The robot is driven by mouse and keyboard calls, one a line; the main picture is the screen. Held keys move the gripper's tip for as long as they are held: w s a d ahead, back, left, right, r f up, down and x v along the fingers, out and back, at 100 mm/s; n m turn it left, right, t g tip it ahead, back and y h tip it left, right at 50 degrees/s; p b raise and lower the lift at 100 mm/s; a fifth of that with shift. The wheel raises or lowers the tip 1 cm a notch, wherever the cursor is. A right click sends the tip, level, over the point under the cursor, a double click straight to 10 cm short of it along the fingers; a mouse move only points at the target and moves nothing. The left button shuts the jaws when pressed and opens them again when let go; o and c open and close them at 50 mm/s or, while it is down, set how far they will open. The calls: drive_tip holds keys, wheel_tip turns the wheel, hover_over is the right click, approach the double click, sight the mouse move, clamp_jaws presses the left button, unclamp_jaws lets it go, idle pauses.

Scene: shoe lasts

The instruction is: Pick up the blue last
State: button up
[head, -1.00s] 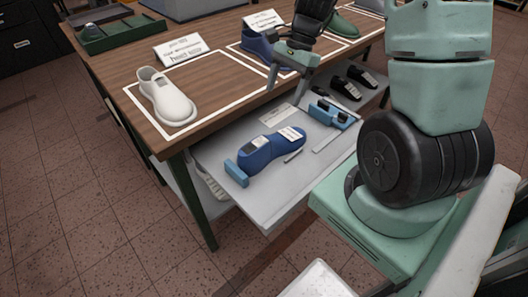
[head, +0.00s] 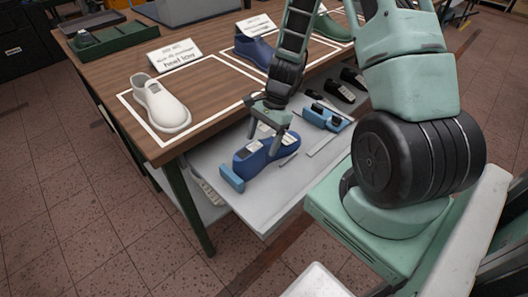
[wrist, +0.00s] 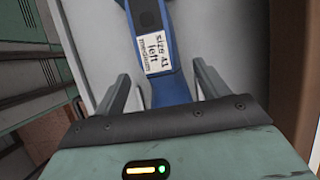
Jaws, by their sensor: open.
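A blue last (head: 256,163) lies in the pulled-out grey drawer (head: 262,215), with white labels on its top. In the wrist view the blue last (wrist: 177,88) shows a label reading "size 41 left medium". My gripper (head: 265,138) is over this last, its fingers pointing down. In the wrist view my gripper (wrist: 162,88) is open, with one finger on each side of the last's narrow part and gaps visible. Another, darker blue last (head: 254,48) stands on the tabletop in a white-outlined area behind my arm.
A light blue block (head: 231,178) sits at the drawer last's left end. Blue tools (head: 325,118) and black items (head: 340,90) lie further right in the drawer. A white last (head: 160,104), a green last (head: 328,27) and sign cards (head: 174,54) stand on the wooden tabletop.

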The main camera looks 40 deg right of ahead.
sight(260, 147)
drive_tip(key=shift+x, duration=1.55)
drive_tip(key=shift+w, duration=0.1)
drive_tip(key=c, duration=1.5)
drive_tip(key=shift+r, duration=0.2)
